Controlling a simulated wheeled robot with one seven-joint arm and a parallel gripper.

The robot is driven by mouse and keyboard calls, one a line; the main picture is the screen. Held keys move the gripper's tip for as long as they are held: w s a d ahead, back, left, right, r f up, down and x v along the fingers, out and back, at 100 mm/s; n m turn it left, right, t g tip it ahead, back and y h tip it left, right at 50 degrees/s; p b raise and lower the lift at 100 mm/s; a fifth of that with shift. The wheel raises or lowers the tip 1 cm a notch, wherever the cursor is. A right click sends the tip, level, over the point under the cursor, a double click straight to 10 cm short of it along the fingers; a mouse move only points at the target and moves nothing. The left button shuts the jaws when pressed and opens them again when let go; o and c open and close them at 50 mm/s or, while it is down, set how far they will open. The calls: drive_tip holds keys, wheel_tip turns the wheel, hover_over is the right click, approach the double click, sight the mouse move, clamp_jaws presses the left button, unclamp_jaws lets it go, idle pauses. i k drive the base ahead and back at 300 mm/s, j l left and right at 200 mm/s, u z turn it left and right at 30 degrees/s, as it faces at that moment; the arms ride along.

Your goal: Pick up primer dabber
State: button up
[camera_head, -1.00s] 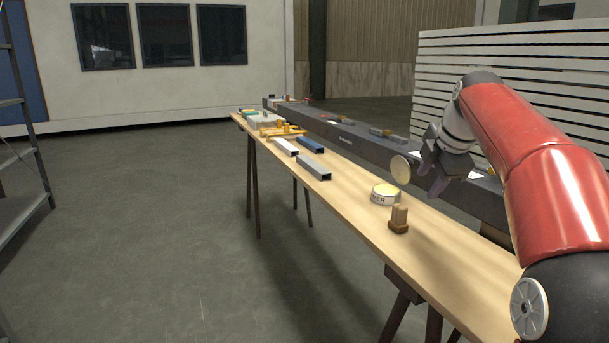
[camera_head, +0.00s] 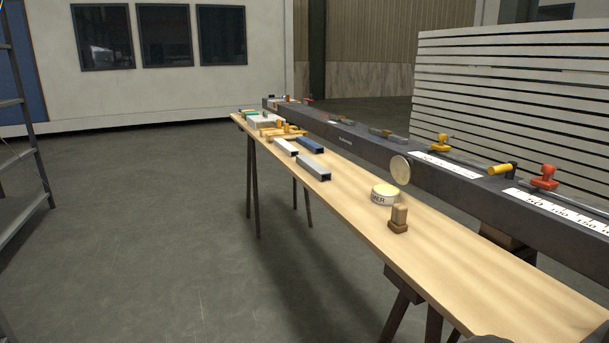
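A small brown wooden piece with an upright grip on a wider base (camera_head: 398,222), which looks like the primer dabber, stands upright on the wooden table near its front edge. Just behind it and to its left is a round white tin (camera_head: 384,196) with dark lettering ending in "MER" and a yellowish top. A round pale disc (camera_head: 400,170), perhaps the tin's lid, stands on edge by the dark beam. My gripper is not in view.
The long wooden table (camera_head: 465,270) is bare to the right of the dabber. A dark beam (camera_head: 450,182) with yellow and red clamps (camera_head: 543,178) runs along its back. Grey and blue profiles (camera_head: 313,168) lie farther left. A slatted white stack stands behind.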

sight(397, 223)
drive_tip(key=u, duration=1.05)
drive_tip(key=l+u, duration=0.1)
drive_tip(key=u, duration=0.35)
drive_tip(key=l+u, duration=0.1)
drive_tip(key=u, duration=0.35)
drive_tip(key=k+u, duration=0.1)
drive_tip(key=u, duration=0.35)
drive_tip(key=k+u, duration=0.1)
drive_tip(key=u, duration=0.35)
drive_tip(key=l+u, duration=0.1)
drive_tip(key=u, duration=0.35)
drive_tip(key=k, duration=2.3)
drive_tip(key=k+z, duration=0.1)
drive_tip(key=z, duration=0.3)
drive_tip(key=k+l+z, duration=0.15)
drive_tip(key=z, duration=0.2)
drive_tip(key=k+l+z, duration=0.1)
drive_tip(key=z, duration=0.3)
drive_tip(key=l+z, duration=0.15)
drive_tip(key=z, duration=0.25)
drive_tip(key=k+l, duration=0.05)
